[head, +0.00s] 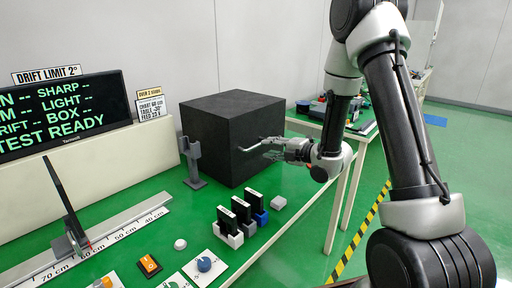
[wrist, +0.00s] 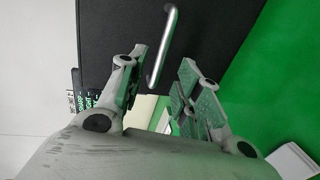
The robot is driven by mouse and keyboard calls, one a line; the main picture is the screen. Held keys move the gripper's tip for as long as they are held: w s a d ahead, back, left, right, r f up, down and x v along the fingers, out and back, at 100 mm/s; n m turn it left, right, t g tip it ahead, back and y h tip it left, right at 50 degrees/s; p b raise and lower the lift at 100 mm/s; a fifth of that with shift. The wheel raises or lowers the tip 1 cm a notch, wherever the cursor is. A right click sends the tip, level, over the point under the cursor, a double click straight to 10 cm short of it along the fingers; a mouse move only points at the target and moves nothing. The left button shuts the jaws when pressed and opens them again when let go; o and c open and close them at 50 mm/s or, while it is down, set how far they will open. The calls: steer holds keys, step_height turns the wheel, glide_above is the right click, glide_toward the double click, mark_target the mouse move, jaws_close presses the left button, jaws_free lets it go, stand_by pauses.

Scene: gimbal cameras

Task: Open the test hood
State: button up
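The test hood is a black box (head: 232,122) standing on the green table, and its dark face fills the top of the wrist view (wrist: 110,30). A silver bar handle (wrist: 163,47) sticks out from that face; it also shows in the head view (head: 255,146). My gripper (head: 270,149) is in front of this face, close to the handle. In the wrist view my gripper (wrist: 166,66) is open, with the fingers apart and the handle's near end close to the left finger. I cannot tell whether they touch.
A grey stand (head: 193,165) is left of the hood. Small black cards in blocks (head: 243,215), a ruler rail (head: 100,240) and control buttons (head: 150,265) are on the near table. A display (head: 62,112) stands at the left. A second table (head: 350,150) is behind my arm.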

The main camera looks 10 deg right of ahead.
mark_target(257, 146)
steer(key=x, duration=0.7)
steer(key=shift+w+a+f, duration=0.1)
steer(key=shift+w+a, duration=0.1)
steer(key=shift+w, duration=0.1)
jaws_close()
